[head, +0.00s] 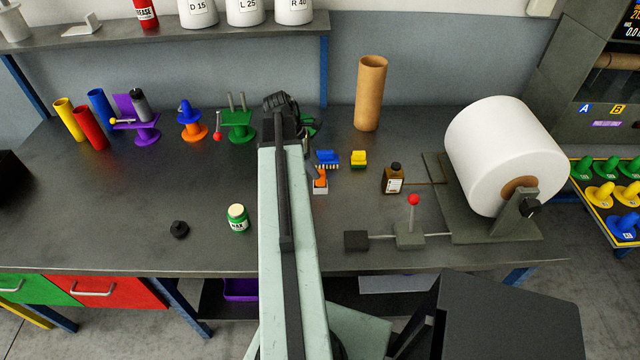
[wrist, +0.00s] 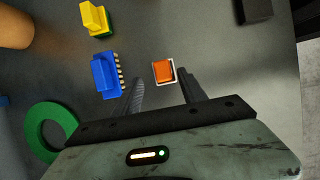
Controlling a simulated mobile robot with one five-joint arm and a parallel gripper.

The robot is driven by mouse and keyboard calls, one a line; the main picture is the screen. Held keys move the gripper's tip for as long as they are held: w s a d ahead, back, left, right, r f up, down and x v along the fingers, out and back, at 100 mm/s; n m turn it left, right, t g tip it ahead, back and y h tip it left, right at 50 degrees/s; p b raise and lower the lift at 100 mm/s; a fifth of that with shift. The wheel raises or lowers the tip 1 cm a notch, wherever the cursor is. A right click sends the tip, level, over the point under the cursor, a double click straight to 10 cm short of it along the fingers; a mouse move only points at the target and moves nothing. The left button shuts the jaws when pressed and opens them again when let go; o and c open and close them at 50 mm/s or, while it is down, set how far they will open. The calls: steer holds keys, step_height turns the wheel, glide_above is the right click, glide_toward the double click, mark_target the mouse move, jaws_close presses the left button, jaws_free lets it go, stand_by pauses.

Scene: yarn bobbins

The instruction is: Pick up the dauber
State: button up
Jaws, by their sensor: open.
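A small block with an orange top and a pale grey square base (head: 320,183) stands on the bench just right of my arm; I take it for the dauber. In the wrist view the orange block (wrist: 163,71) shows from above. My gripper (wrist: 161,80) is open and empty, its two dark fingers pointing at the block, one toward each side of it. I cannot tell how high the fingertips are above it. In the head view my arm hides most of the gripper.
Left of the block in the wrist view are a blue brush (wrist: 104,75), a yellow block (wrist: 95,18) and a green ring (wrist: 48,130). A brown bottle (head: 393,180), a red-knobbed lever (head: 412,200) and a large white roll (head: 500,150) stand right. A wax jar (head: 238,218) stands left.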

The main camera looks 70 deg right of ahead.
steer(key=b+x, duration=0.4)
steer(key=x, duration=0.1)
steer(key=shift+s+a+f+b, duration=0.15)
steer(key=shift+s+a+b, duration=0.1)
steer(key=shift+b, duration=0.1)
steer(key=shift+c, duration=0.3)
jaws_close()
steer(key=shift+r, duration=0.25)
step_height(320, 180, up, 10)
steer(key=p, duration=1)
